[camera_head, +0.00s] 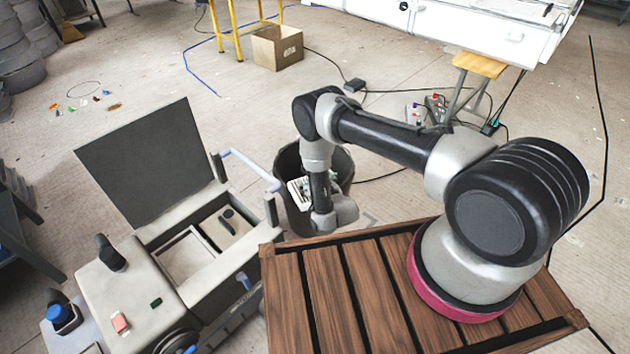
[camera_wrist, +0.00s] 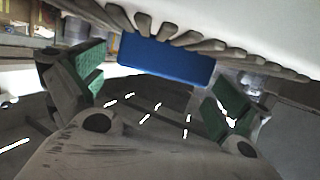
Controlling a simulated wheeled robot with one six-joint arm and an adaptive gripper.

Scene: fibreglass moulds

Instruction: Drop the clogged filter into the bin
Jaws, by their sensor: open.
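The clogged filter, pale with grey pleats and a blue block (camera_wrist: 165,60), fills the top of the wrist view. The blue block lies between the green-padded fingers of my gripper (camera_wrist: 155,90). The fingers are spread wide, with a visible gap on either side of the block. In the head view, a small pale ribbed piece, apparently the filter (camera_head: 299,191), shows at the mouth of the dark round bin (camera_head: 288,163). My wrist hangs over the bin's front and hides part of it. I cannot make out the fingers there.
A grey machine (camera_head: 130,290) with its lid (camera_head: 150,160) raised and an open compartment stands left of the bin. A wooden slatted top (camera_head: 330,300) lies in front. A cardboard box (camera_head: 278,48) stands behind. Cables cross the floor.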

